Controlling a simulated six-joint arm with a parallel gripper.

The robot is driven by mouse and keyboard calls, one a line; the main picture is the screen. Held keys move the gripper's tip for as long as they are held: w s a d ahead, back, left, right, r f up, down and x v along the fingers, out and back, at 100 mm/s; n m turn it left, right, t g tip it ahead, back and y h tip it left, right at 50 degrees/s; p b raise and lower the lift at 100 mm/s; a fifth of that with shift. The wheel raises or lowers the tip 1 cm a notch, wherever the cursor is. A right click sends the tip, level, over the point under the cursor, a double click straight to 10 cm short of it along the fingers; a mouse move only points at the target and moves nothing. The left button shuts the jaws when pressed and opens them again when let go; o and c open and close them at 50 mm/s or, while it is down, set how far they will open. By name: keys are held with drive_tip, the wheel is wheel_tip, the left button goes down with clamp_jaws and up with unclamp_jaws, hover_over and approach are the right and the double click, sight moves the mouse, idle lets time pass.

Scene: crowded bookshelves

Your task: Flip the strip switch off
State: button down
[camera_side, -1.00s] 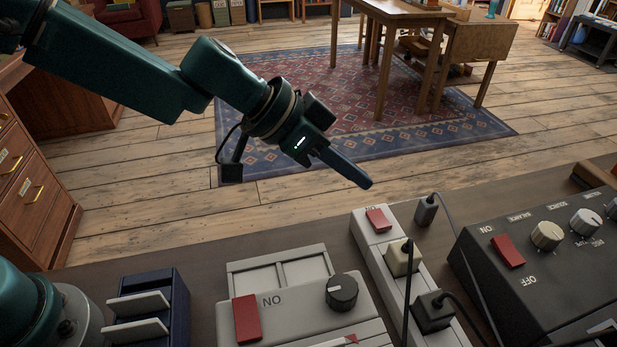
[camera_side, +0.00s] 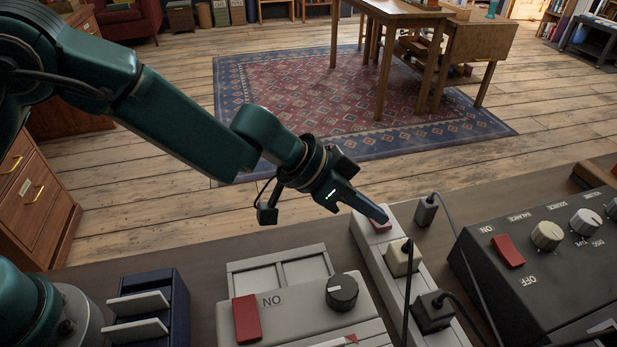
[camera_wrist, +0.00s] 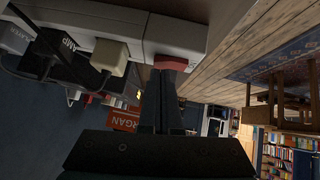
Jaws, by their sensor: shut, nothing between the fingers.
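The power strip (camera_side: 372,246) is a long pale bar on the table, with a red rocker switch (camera_side: 381,226) at its far end. My gripper (camera_side: 383,217) is shut and empty, its fingertips over the switch and hiding part of it. In the wrist view the shut fingers (camera_wrist: 168,75) end right at the red switch (camera_wrist: 171,62), which shows just past the tips. I cannot tell whether they touch, or which way the rocker is tilted.
Plugs, one cream (camera_side: 402,258) and one black (camera_side: 433,312), sit in the strip with cables rising. A grey device (camera_side: 290,305) with another red switch stands left. A black control box (camera_side: 545,265) with a red switch and knobs stands right. A blue rack (camera_side: 150,305) stands front left.

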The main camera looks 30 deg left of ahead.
idle(0.3)
drive_tip(key=shift+s+d+f, duration=0.1)
drive_tip(key=shift+d+f, duration=0.05)
drive_tip(key=shift+f, duration=0.2)
drive_tip(key=shift+w+a+r, duration=0.2)
drive_tip(key=shift+w+a, duration=0.4)
drive_tip(key=shift+r, duration=0.15)
drive_tip(key=shift+w+a+r, duration=0.15)
drive_tip(key=shift+r, duration=0.8)
drive_tip(key=shift+w+a+r, duration=0.1)
drive_tip(key=shift+r, duration=0.85)
drive_tip(key=v, duration=1)
